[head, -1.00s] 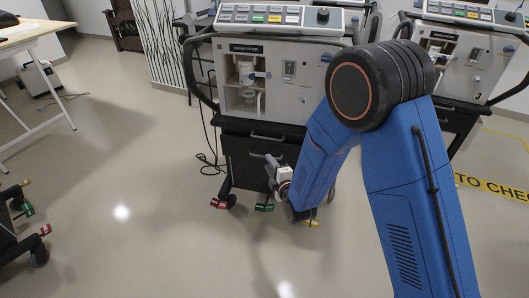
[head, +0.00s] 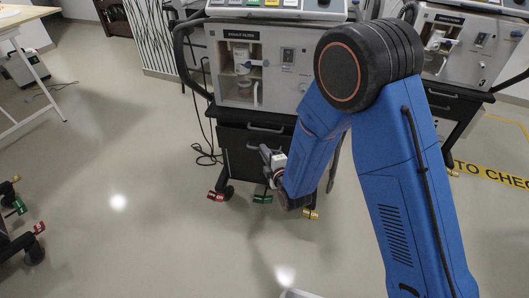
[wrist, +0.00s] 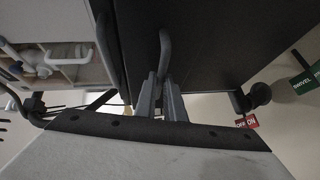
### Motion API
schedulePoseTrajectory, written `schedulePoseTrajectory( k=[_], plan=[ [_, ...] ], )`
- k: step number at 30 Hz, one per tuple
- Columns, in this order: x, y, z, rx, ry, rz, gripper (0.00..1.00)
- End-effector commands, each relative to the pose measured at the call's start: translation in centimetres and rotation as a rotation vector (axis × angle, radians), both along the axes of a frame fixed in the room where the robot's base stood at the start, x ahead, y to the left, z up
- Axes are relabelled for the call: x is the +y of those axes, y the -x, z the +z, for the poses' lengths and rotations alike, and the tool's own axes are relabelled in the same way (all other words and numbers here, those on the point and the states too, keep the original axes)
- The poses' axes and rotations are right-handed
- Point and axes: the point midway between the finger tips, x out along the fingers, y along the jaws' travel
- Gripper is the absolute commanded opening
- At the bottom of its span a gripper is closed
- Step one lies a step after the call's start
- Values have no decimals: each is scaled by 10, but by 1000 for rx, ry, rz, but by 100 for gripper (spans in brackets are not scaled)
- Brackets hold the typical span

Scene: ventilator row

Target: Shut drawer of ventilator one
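The middle ventilator (head: 300,90) stands on a dark cart with drawers below it. In the head view its upper drawer has a pale bar handle (head: 266,128), and a dark lower front (head: 238,155) sits beneath. My gripper (head: 267,157) is in front of that lower front, partly hidden by my blue arm. In the wrist view my gripper (wrist: 161,98) has its two grey fingers close together at the end of a bar handle (wrist: 165,48) on a dark drawer front (wrist: 215,40). I cannot tell whether the fingers touch the handle or how far the drawer stands out.
Casters with red (head: 215,196), green (head: 262,199) and yellow (head: 311,215) tags stand under the cart. Another ventilator (head: 465,50), marked 3, stands at right. A cart base (head: 25,245) is at the left edge.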

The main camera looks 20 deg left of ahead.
Motion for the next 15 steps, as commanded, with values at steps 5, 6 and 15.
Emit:
schedulePoseTrajectory(
  k=[5,6,15],
  plan=[
    [1,-6,0,0,0,-1,0],
    [1,-11,-1,1,-1,-1,0],
    [5,-42,-1,1,1,-1,0]
  ],
)
